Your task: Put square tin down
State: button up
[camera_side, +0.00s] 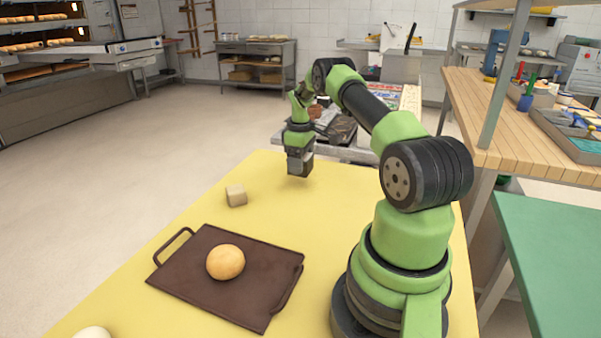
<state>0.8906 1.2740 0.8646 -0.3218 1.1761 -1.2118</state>
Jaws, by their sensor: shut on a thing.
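My gripper (299,158) points down over the far part of the yellow table (340,200). It is shut on a small dark grey, boxy thing, which I take for the square tin (301,168). The tin is at the lower end of the gripper, close to the table top. The fingers and the tin are small and dark here, and I cannot tell whether the tin touches the table.
A pale round thing (92,332) is cut off at the bottom left. The table between cube and arm is clear.

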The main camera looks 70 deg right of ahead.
jog(key=shift+f, duration=1.7)
jog(key=shift+f, duration=0.1)
jog(key=o, duration=1)
jog(key=shift+o, duration=0.2)
